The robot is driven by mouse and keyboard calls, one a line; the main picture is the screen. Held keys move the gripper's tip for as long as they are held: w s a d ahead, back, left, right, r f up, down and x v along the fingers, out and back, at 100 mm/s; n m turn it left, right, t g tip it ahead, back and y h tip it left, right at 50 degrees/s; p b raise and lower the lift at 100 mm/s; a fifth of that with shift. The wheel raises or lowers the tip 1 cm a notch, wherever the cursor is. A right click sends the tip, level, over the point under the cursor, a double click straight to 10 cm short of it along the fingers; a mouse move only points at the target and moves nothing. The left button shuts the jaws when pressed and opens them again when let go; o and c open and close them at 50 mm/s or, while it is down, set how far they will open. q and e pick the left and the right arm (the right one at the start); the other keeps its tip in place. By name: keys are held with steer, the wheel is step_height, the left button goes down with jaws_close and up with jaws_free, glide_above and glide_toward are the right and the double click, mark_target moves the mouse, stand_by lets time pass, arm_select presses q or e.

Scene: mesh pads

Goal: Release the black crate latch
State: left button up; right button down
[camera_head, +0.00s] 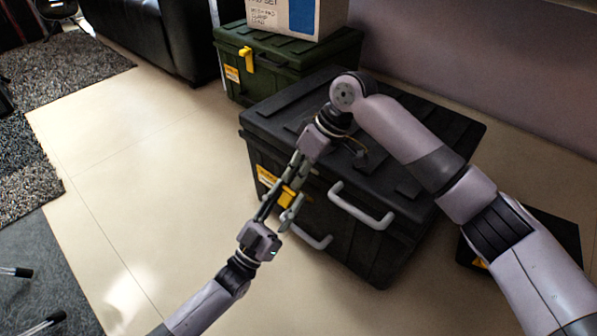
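The black crate (400,215) stands on the floor in the middle of the head view. Its yellow latch (287,197) is on the front-left face, partly hidden by gripper fingers. My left gripper (279,208) reaches up from the lower left, its fingers apart at the latch; I cannot tell whether they touch it. My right gripper (288,181) comes over the crate lid and points down and left, its fingertips close above the latch. Its fingers overlap the crate and latch in view, so their opening is unclear.
Pale handles (362,208) stick out from the crate front. A green crate (300,68) with a yellow latch (246,58) stands behind, carrying a white box (275,16). A dark flat object (555,235) lies at right. Floor at left is clear up to the rugs (70,85).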

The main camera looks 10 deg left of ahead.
arm_select(q)
steer(key=shift+o, duration=0.6)
steer(key=shift+r, duration=0.1)
arm_select(e)
steer(key=shift+s+a+f, duration=0.15)
steer(key=shift+f, duration=0.1)
arm_select(q)
steer(key=shift+o, duration=0.5)
arm_select(e)
steer(key=shift+r, duration=0.1)
